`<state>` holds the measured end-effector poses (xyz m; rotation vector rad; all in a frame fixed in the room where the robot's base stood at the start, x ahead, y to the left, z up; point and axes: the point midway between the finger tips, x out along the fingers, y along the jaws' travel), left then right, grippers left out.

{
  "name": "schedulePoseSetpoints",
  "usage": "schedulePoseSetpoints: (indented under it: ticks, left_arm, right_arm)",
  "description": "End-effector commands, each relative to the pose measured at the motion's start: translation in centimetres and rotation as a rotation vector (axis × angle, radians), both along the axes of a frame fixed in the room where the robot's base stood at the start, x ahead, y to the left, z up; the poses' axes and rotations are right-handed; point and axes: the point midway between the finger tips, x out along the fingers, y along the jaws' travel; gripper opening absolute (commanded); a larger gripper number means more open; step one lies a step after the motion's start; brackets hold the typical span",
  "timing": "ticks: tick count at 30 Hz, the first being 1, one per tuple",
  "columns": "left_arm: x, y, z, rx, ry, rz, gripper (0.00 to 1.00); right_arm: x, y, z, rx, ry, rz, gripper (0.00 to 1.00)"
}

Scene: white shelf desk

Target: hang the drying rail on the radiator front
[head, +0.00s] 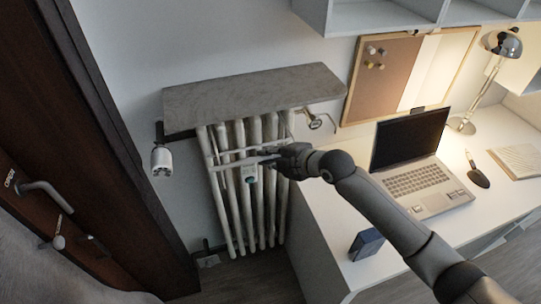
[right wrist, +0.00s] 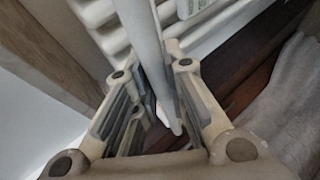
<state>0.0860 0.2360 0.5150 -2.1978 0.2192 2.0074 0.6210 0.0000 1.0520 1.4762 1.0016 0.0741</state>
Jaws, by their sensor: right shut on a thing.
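The white radiator (head: 241,222) stands against the wall under a grey stone shelf, its upright columns facing me. The drying rail (head: 228,158), thin and white, lies across the upper front of the columns. My right gripper (head: 270,157) is at the rail's right part, close in front of the radiator. In the right wrist view the rail (right wrist: 149,62) runs between the two fingers of my right gripper (right wrist: 158,98), which are shut on it. I cannot tell whether its hooks rest on the radiator. My left gripper is not in view.
The stone shelf (head: 250,95) overhangs the radiator top. A white valve (head: 161,160) sticks out at the left. A small white meter (head: 250,173) sits on the columns. The desk (head: 330,220) with a laptop (head: 415,160) stands close at the right; a dark door (head: 85,190) is at the left.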

Motion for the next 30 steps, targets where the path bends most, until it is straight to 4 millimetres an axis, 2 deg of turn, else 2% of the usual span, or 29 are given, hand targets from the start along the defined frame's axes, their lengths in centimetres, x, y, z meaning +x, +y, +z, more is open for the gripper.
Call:
schedulePoseSetpoints:
  ticks: [1, 2, 7, 20, 30]
  left_arm:
    - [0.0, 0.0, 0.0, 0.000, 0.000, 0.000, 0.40]
    - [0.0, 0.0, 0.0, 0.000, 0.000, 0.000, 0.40]
    - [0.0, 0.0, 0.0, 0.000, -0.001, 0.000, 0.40]
    - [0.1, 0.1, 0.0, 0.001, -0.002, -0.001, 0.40]
    - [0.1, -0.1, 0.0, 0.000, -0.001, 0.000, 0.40]
  right_arm:
    - [0.0, 0.0, 0.0, -0.001, 0.001, 0.000, 0.00]
    - [0.0, 0.0, 0.0, -0.001, 0.001, 0.000, 0.15]
    - [0.0, 0.0, 0.0, -0.001, 0.001, 0.000, 0.37]
    - [-0.4, -0.5, 0.3, -0.002, 0.001, 0.000, 0.38]
    - [-4.0, -4.0, 3.2, -0.004, -0.002, 0.001, 0.38]
